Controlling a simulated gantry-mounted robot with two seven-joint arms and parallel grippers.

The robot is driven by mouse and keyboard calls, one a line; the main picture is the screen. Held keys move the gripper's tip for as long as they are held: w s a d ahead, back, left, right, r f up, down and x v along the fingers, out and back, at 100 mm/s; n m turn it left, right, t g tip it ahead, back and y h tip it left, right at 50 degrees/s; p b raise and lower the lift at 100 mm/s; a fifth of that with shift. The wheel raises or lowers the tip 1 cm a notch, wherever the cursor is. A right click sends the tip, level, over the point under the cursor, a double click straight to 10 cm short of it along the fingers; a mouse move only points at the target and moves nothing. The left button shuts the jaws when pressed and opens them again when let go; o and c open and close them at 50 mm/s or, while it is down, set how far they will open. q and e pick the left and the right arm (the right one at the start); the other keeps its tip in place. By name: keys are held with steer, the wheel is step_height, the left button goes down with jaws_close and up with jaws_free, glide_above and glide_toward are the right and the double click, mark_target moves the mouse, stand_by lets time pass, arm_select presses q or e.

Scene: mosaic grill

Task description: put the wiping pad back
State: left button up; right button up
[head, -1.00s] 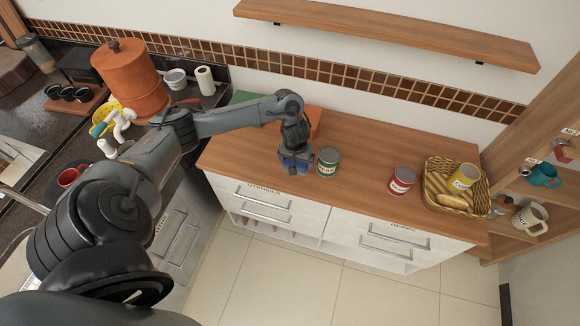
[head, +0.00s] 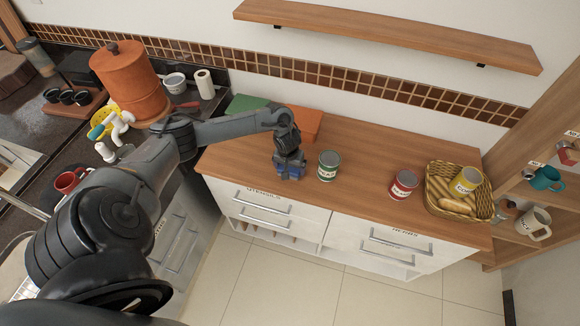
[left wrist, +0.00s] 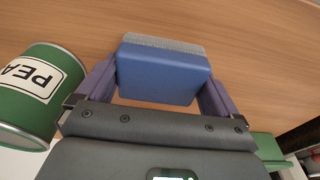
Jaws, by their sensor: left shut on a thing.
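The wiping pad (left wrist: 160,72) is a blue block with a grey layer along its far face in the left wrist view. My left gripper (head: 289,174) is shut on it, with a finger on each side of the block. In the head view only a little blue of the pad shows at the fingertips, low over the front part of the wooden counter, left of the green can. I cannot tell whether the pad touches the counter. My right gripper is not in view.
The green can (head: 328,166), labelled PEAS in part, stands close to the left gripper; it also shows in the left wrist view (left wrist: 40,95). A red can (head: 402,185) and a bread basket (head: 455,205) stand further right. Green (head: 246,104) and orange (head: 305,122) boxes lie behind. The counter's middle back is clear.

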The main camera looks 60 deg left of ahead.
mark_target(289, 169)
arm_select(q)
steer(key=o, duration=0.6)
steer(key=shift+f, duration=0.15)
steer(key=shift+o, duration=0.2)
step_height(289, 169, up, 11)
steer(key=s+d+p, duration=0.1)
steer(key=p, duration=0.2)
steer(key=d+f+m+t+h, duration=0.15)
steer(key=d+m, duration=0.25)
steer(key=d, duration=0.9)
steer(key=d+f+m+t+h, duration=0.1)
steer(key=d+f+m+t, duration=0.3)
steer(key=d, duration=0.8)
steer(key=s+d+r+m, duration=0.2)
steer(key=s+d+r, duration=0.15)
steer(key=d, duration=0.25)
steer(key=s+a+r+g, duration=0.1)
steer(key=s+r, duration=0.1)
steer(key=s, duration=0.4)
steer(key=s+a+r+g+y, duration=0.1)
steer(key=s+r+g, duration=0.1)
steer(key=s, duration=0.4)
steer(key=shift+s+r+m, duration=0.15)
steer(key=shift+s+m, duration=0.05)
steer(key=shift+m, duration=0.1)
